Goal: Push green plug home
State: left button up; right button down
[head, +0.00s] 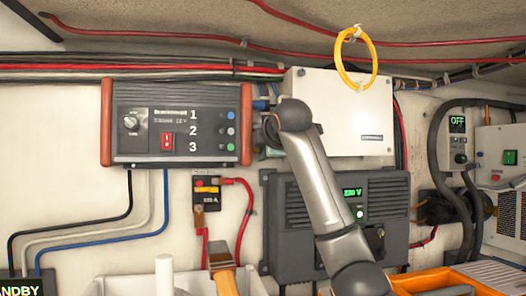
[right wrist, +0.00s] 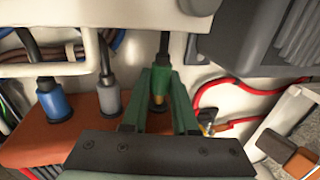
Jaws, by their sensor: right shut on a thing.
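The green plug (right wrist: 161,86) is between the two fingers of my right gripper (right wrist: 161,78) in the right wrist view. Its dark cable rises from its back, and a brass-coloured part shows at its lower end. It is over the reddish-brown end panel (right wrist: 30,146) of the charger-like unit. I cannot tell how far it sits in a socket. In the head view my right arm reaches the right end of the unit (head: 180,98), marked 1, 2 and 3; the arm hides the plug. A blue plug (right wrist: 53,103) and a grey plug (right wrist: 110,98) stand on the panel beside it.
A white box (head: 345,115) is close to the right of the gripper, with a yellow loop (head: 345,58) above it. A dark grey unit (head: 290,215) with a green display is below. Red cables and a fuse block (head: 206,191) are below the unit.

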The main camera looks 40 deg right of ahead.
jog(key=shift+w+a, duration=0.3)
jog(key=shift+a, duration=0.25)
jog(key=shift+w+a, duration=0.25)
jog(key=shift+a, duration=0.25)
jog(key=c, duration=0.9)
grip_release()
jog(key=shift+s+a+b, duration=0.6)
jog(key=shift+s+b, duration=0.05)
jog(key=shift+s, duration=0.55)
jog(key=shift+s+a+b, duration=0.6)
jog(key=shift+s+a, duration=0.05)
jog(key=shift+s, duration=0.5)
jog(key=shift+s+a+b, duration=0.6)
jog(key=shift+s+b, duration=0.05)
jog(key=shift+s, duration=0.55)
